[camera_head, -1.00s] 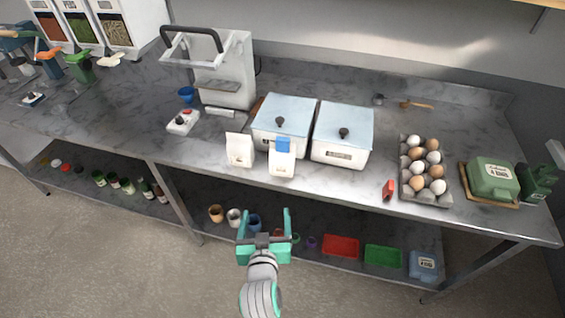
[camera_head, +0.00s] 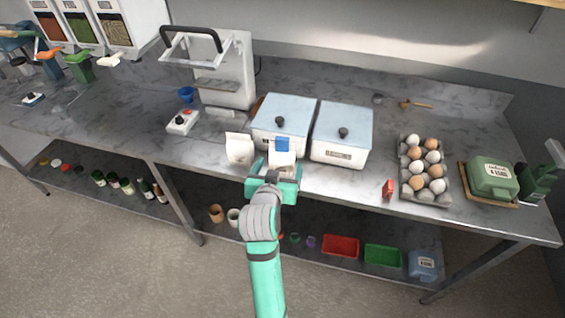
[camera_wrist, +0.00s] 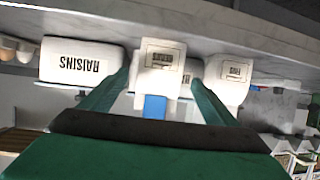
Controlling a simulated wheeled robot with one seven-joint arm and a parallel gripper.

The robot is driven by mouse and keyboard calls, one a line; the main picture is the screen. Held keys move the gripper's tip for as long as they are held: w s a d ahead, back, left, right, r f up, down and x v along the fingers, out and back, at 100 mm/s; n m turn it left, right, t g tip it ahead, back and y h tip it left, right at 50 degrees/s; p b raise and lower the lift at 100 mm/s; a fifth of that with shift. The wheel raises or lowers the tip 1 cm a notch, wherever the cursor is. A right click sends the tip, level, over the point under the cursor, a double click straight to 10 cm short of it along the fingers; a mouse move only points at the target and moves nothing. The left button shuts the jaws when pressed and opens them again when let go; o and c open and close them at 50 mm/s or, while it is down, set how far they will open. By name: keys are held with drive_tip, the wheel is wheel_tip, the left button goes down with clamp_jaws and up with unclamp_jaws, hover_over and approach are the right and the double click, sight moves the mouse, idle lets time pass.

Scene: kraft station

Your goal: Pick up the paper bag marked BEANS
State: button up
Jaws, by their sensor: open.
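A white paper bag with a blue clip on top (camera_head: 282,150) stands near the counter's front edge, before the lidded boxes. In the wrist view, which is upside down, this bag (camera_wrist: 160,65) carries a small label that seems to read BEANS. My gripper (camera_head: 277,170) is open at the front of this bag. In the wrist view its green fingers lie on either side of the bag, and I cannot tell whether they touch it. A second white bag (camera_head: 239,148) stands just left, outside the fingers; its label (camera_wrist: 236,70) is too small to read surely.
Two white boxes with pale blue lids (camera_head: 283,112) (camera_head: 343,122) stand close behind the bags; the right one reads RAISINS (camera_wrist: 80,64). An egg tray (camera_head: 425,195) and a small red object (camera_head: 388,189) are farther right. The counter's front edge is just below my gripper.

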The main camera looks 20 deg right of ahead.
sight(280, 161)
drive_tip(key=shift+x, duration=2.85)
drive_tip(key=shift+r, duration=0.1)
drive_tip(key=c, duration=1.3)
drive_tip(key=shift+c, duration=0.3)
drive_tip(key=shift+r, duration=0.1)
